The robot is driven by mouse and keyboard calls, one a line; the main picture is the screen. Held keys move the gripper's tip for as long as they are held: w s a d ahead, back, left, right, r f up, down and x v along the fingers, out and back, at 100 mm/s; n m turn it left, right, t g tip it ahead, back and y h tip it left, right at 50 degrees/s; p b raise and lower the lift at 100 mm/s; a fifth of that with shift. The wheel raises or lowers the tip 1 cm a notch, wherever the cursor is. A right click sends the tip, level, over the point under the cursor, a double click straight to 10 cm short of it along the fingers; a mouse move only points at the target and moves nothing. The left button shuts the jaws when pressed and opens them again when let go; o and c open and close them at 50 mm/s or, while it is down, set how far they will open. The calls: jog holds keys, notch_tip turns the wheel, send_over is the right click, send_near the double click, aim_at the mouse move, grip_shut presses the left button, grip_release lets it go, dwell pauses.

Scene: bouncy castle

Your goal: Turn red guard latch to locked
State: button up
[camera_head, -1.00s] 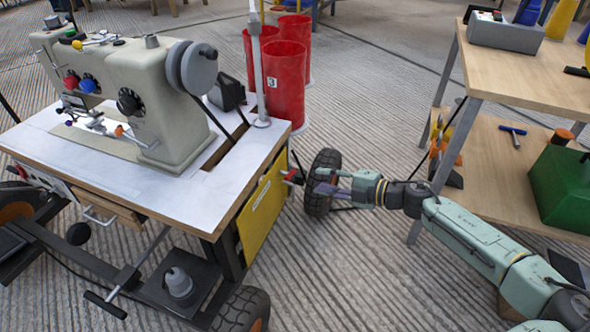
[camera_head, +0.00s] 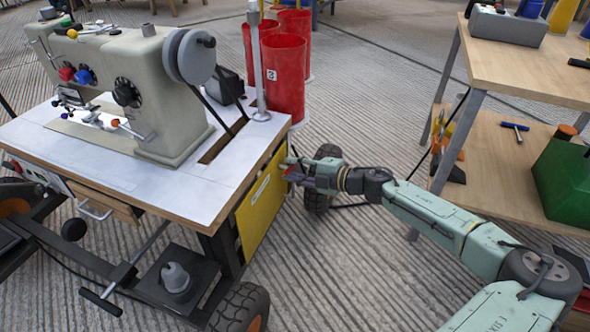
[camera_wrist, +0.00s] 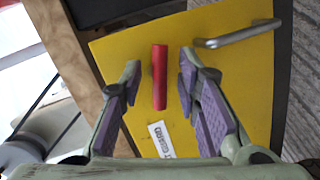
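The red guard latch (camera_wrist: 159,77) is a short red bar on the yellow guard panel (camera_wrist: 222,75) at the side of the sewing machine table. In the wrist view it stands roughly upright in the picture, between the two fingers and apart from both. My gripper (camera_wrist: 156,75) is open around it, with purple pads facing it. In the head view my gripper (camera_head: 290,171) is at the right edge of the yellow panel (camera_head: 263,203), and the red latch (camera_head: 293,172) is partly hidden by the fingers. A white label (camera_wrist: 161,139) with partly readable text sits below the latch.
A metal handle (camera_wrist: 237,33) sticks out from the panel at upper right in the wrist view. The sewing machine (camera_head: 150,95) stands on the table (camera_head: 170,185). Red bins (camera_head: 284,80) are behind it. A wooden shelf bench (camera_head: 510,175) stands at right, near my arm.

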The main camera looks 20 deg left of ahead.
grip_shut()
dwell(0.3)
jog(key=shift+s+f+n+t+p, duration=0.1)
jog(key=shift+n+t+p, duration=0.3)
jog(key=shift+n, duration=1)
jog(key=shift+o, duration=0.5)
grip_release()
jog(key=shift+d, duration=0.1)
jog(key=v, duration=1.2)
